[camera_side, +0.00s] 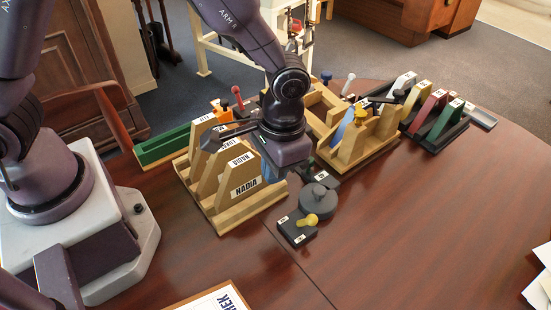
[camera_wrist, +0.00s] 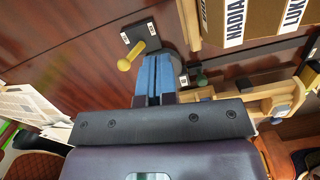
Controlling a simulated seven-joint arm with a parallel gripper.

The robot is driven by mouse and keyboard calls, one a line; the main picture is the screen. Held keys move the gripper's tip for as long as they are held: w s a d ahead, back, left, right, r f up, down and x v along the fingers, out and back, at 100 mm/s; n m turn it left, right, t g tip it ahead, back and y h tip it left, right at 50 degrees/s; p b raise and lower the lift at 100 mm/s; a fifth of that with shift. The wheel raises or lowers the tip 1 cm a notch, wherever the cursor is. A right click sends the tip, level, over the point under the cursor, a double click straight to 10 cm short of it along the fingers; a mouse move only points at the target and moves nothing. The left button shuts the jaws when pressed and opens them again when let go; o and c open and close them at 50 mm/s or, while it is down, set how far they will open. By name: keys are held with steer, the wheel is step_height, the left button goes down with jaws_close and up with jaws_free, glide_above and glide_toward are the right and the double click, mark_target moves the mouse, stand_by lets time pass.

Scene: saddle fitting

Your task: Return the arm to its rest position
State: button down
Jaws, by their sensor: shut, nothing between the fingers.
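My gripper (camera_side: 268,178) hangs over the middle of the table, just right of the wooden rack labelled NADIA (camera_side: 235,190). In the wrist view its two blue fingers (camera_wrist: 154,75) are together with nothing between them. A round dark grey piece (camera_side: 320,203) stands on the table to the right of the gripper, and the fingers partly cover it in the wrist view. A small black block (camera_side: 297,228) with a yellow knob (camera_side: 307,221) sits in front of it; the knob also shows in the wrist view (camera_wrist: 126,64). The fingertips are hard to make out from the side.
A wooden fixture (camera_side: 360,140) with a yellow knob stands behind the gripper. A black rack (camera_side: 435,125) with coloured plates is farther right. A green tray (camera_side: 165,145) lies at the back left. A labelled sheet (camera_side: 215,300) lies in front. The right table is mostly clear.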

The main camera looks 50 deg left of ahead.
steer(key=s+a+r+t, duration=0.2)
steer(key=s+a+r, duration=0.2)
steer(key=r, duration=0.3)
steer(key=s+a+r+n+t, duration=0.1)
steer(key=s+a+r+t, duration=0.1)
steer(key=a+r, duration=0.4)
steer(key=s+a+r+t, duration=0.2)
steer(key=s+a+r, duration=0.3)
steer(key=r, duration=0.4)
steer(key=shift+s+a+n+t, duration=0.15)
steer(key=shift+s+n+t, duration=0.15)
